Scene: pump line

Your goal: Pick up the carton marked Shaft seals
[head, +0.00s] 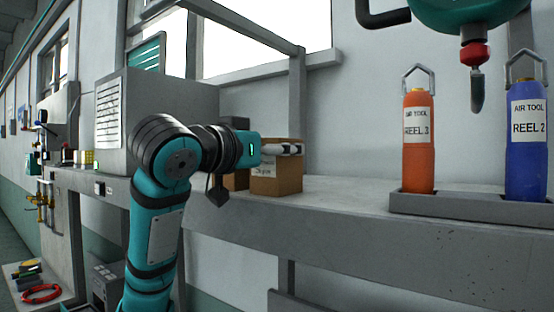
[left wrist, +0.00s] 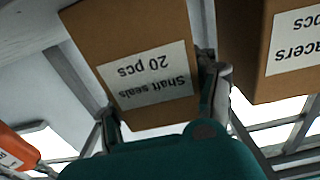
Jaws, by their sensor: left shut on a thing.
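The brown carton marked Shaft seals, 20 pcs (left wrist: 125,35) fills the upper middle of the left wrist view, its white label facing the camera. My left gripper (left wrist: 163,108) has a finger on each side of it and is shut on it. In the head view the carton (head: 276,185) is at the bench's front edge, with my left gripper (head: 285,149) at its top. I cannot tell whether its base touches the bench. My right gripper is not in view.
A second carton (left wrist: 255,60), its label ending in "acers", stands close beside the held one. The grey bench (head: 350,205) is clear rightward up to a tray (head: 470,208) with an orange bottle (head: 417,160) and a blue bottle (head: 527,165). A grey cabinet (head: 190,105) stands at left.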

